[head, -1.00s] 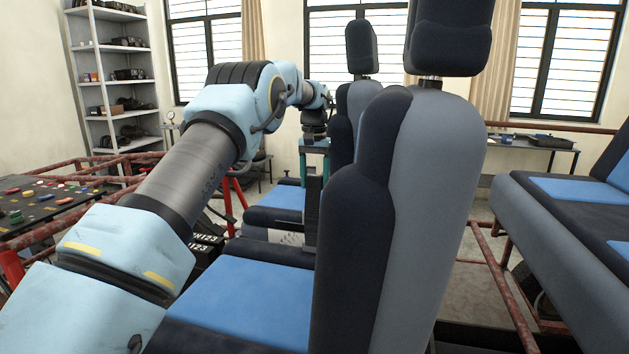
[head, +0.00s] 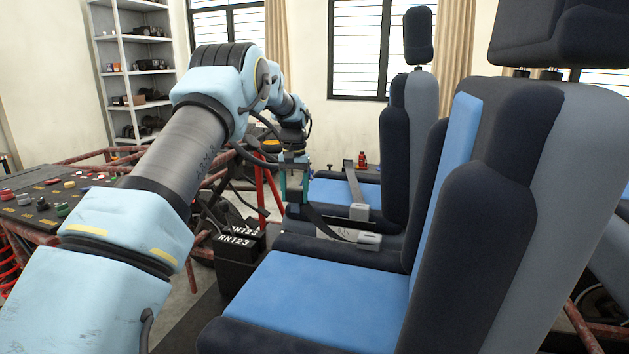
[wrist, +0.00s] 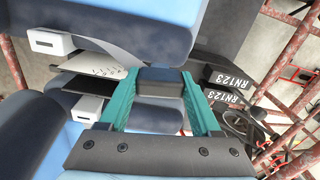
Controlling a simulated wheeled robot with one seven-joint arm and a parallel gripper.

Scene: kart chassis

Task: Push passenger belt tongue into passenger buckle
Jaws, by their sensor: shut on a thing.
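My gripper (head: 294,188) is over the gap by the far blue-and-black seat. In the wrist view its teal fingers (wrist: 160,82) are shut on a dark block, which looks like the belt tongue (wrist: 160,76). A dark belt (head: 325,224) runs from below the gripper toward a pale box by the seat. Two pale slotted boxes, which look like buckles, show in the wrist view: one at upper left (wrist: 50,42), one lower (wrist: 88,108). I cannot tell which is the passenger buckle.
The near seat (head: 310,300) with its tall backrest stands at right. The far seat (head: 345,192) has a grey strap across it. Black boxes marked RN123 (head: 238,245) and red frame tubes lie left of the seats. A button panel (head: 50,200) is at far left.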

